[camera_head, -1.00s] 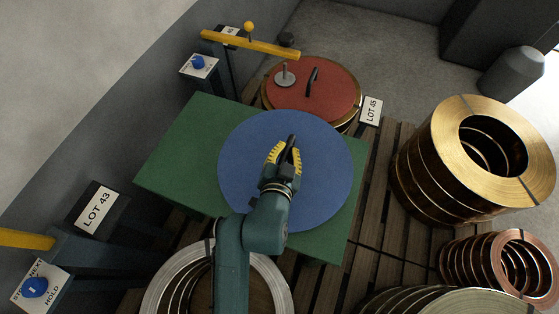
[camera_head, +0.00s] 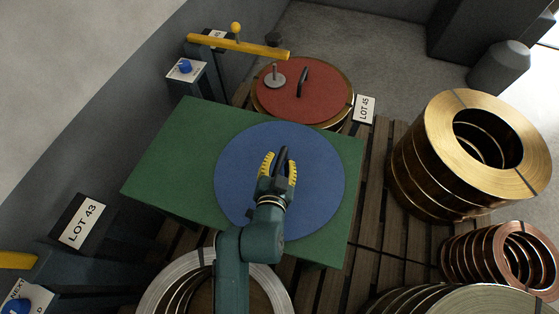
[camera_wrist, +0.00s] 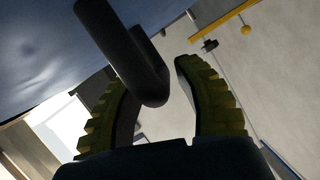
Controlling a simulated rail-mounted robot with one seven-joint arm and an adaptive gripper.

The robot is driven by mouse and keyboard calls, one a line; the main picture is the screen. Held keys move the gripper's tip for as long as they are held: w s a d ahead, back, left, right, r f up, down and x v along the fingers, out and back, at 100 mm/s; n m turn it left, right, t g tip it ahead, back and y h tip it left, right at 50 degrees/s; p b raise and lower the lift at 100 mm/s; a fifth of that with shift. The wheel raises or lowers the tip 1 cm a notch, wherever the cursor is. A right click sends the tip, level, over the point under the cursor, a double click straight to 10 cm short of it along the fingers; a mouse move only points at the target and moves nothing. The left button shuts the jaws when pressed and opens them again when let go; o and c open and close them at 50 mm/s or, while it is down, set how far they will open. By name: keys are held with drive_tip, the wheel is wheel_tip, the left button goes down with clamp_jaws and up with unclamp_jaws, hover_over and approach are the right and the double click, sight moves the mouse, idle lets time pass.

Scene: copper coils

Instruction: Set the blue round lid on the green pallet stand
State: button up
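The blue round lid (camera_head: 235,190) lies flat over the right part of the green pallet stand (camera_head: 175,150), and looks to rest on it. Its black handle (camera_head: 281,160) stands near the lid's middle. My gripper (camera_head: 279,162) is at the handle, with its yellow-padded fingers apart on either side. In the wrist view, my gripper (camera_wrist: 165,90) is open with a clear gap. The hooked black handle (camera_wrist: 125,50) reaches between the fingers, and the lid's blue surface (camera_wrist: 40,55) fills the upper left.
A red lid (camera_head: 325,95) with a black handle covers a coil behind the stand. A yellow bar (camera_head: 238,44) and a blue-knobbed post (camera_head: 186,68) stand at back left. Brass coils (camera_head: 420,150) stand right, copper coils (camera_head: 500,255) lower right, and a silver coil (camera_head: 160,285) in front.

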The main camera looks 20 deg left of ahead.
drive_tip(key=shift+s+r, duration=0.15)
drive_tip(key=shift+r, duration=0.1)
drive_tip(key=p+v, duration=0.4)
drive_tip(key=v, duration=0.7)
drive_tip(key=shift+s, duration=0.35)
drive_tip(key=shift+d+r, duration=0.1)
drive_tip(key=w+d+r+t+h, duration=0.15)
drive_tip(key=d+r, duration=0.25)
drive_tip(key=r, duration=0.5)
drive_tip(key=w+d+r+t+h, duration=0.1)
drive_tip(key=w+d+r+t, duration=0.15)
drive_tip(key=r, duration=0.55)
drive_tip(key=w+d+r+t+h, duration=0.1)
drive_tip(key=w+d+r+t, duration=0.15)
drive_tip(key=d+r, duration=0.45)
drive_tip(key=s+d+r+t, duration=0.1)
drive_tip(key=d+r, duration=0.1)
drive_tip(key=r, duration=0.5)
drive_tip(key=s+d+r+t+h, duration=0.1)
drive_tip(key=s+d+r, duration=0.1)
drive_tip(key=r, duration=0.5)
drive_tip(key=shift+n, duration=0.3)
